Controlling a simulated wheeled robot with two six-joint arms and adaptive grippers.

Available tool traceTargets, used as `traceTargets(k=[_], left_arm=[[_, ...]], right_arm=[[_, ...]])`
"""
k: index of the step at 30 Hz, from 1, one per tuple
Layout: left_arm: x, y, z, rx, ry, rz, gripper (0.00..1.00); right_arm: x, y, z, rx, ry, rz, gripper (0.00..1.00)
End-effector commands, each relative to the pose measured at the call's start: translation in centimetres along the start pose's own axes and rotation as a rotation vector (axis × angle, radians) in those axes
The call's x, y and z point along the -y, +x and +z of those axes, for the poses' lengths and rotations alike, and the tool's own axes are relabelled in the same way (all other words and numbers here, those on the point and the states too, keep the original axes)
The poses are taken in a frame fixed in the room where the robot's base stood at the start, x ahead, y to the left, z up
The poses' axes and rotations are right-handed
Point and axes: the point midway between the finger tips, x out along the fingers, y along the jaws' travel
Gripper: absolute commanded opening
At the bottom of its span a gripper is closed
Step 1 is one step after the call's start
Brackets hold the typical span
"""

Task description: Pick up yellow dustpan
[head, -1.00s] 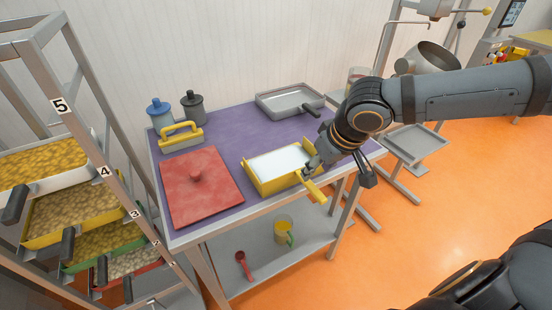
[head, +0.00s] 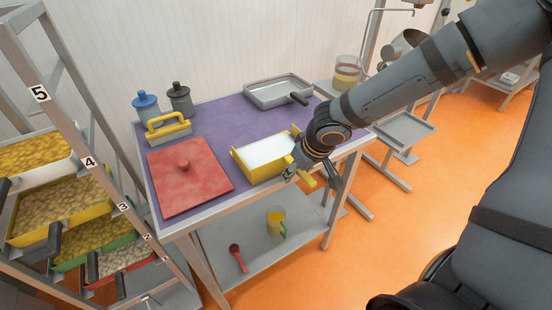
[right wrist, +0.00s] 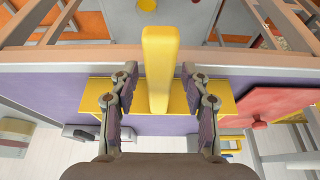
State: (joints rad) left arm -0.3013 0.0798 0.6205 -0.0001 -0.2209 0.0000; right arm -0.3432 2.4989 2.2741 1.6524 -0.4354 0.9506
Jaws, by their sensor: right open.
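The yellow dustpan (head: 240,161) lies at the front right edge of the purple-topped table, with a white inside and its handle pointing off the edge. My right gripper (head: 312,180) is over the handle, one finger on each side. In the right wrist view the yellow handle (right wrist: 160,70) runs between the two spread fingers of the right gripper (right wrist: 160,88), with gaps on both sides. The right gripper is open and holds nothing. My wrist hides part of the dustpan's right end in the head view. My left gripper is not in view.
A red lid (head: 190,185) lies left of the dustpan. A yellow-handled tool (head: 168,130), two lidded jars and a grey pan (head: 277,93) stand behind. A rack of trays (head: 60,200) is at the left. The lower shelf holds a red scoop (head: 237,257) and a cup (head: 276,223).

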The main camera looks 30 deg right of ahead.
Motion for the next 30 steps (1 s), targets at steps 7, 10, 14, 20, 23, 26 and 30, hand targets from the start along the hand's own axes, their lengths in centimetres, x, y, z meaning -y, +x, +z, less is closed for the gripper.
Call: traceTargets(k=[7, 10, 14, 20, 23, 26, 30], left_arm=[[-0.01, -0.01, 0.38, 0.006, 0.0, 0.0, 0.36], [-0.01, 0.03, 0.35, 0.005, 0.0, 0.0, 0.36], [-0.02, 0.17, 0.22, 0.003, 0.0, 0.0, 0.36], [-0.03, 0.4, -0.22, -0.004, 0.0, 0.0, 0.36], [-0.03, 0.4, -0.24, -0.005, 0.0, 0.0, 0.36], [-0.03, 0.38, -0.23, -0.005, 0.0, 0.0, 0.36], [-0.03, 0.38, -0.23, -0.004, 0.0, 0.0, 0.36]], right_arm=[[0.02, 0.08, -0.06, -0.001, 0.0, -0.001, 0.47], [0.01, 0.12, -0.04, -0.001, 0.0, -0.001, 0.47], [0.01, 0.27, 0.03, -0.001, 0.0, -0.001, 0.47], [0.01, 0.54, 0.15, -0.001, -0.001, -0.001, 0.47], [0.01, 0.56, 0.16, -0.001, -0.001, -0.001, 0.47], [0.01, 0.54, 0.15, -0.001, -0.001, -0.001, 0.47], [0.01, 0.53, 0.15, -0.001, -0.001, -0.001, 0.39]])
